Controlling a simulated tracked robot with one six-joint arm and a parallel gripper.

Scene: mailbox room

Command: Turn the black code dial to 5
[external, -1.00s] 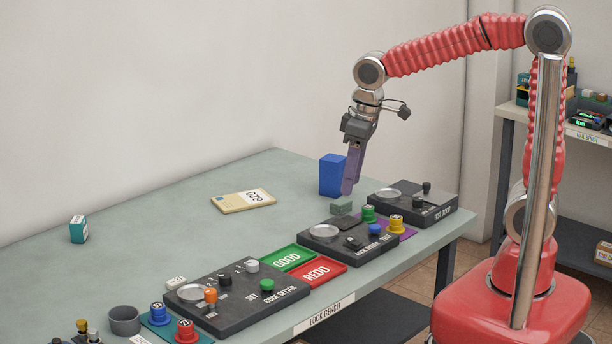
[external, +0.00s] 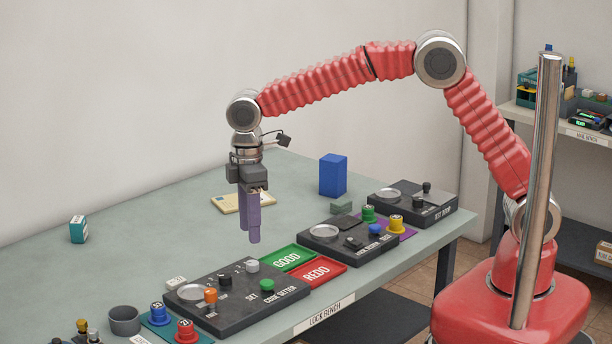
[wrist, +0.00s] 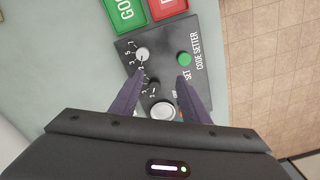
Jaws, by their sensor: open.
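The code setter box (external: 235,318) is a dark slab on the bench with a black dial (external: 225,280), a grey-white knob (external: 252,265), a green button (external: 267,285) and an orange-topped knob (external: 210,295). My gripper (external: 253,240) hangs pointing down above the box's far side, open and empty, apart from the controls. In the wrist view its purple fingers spread to either side of the box's controls. There the grey-white knob (wrist: 143,54) and green button (wrist: 184,59) show clearly.
Green GOOD (external: 287,258) and red REDO (external: 318,271) trays lie just right of the box. A second control box (external: 350,242) and a blue block (external: 333,175) stand farther right. A grey cup (external: 124,320) and blue and red stamps stand at left. The bench's back left is mostly clear.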

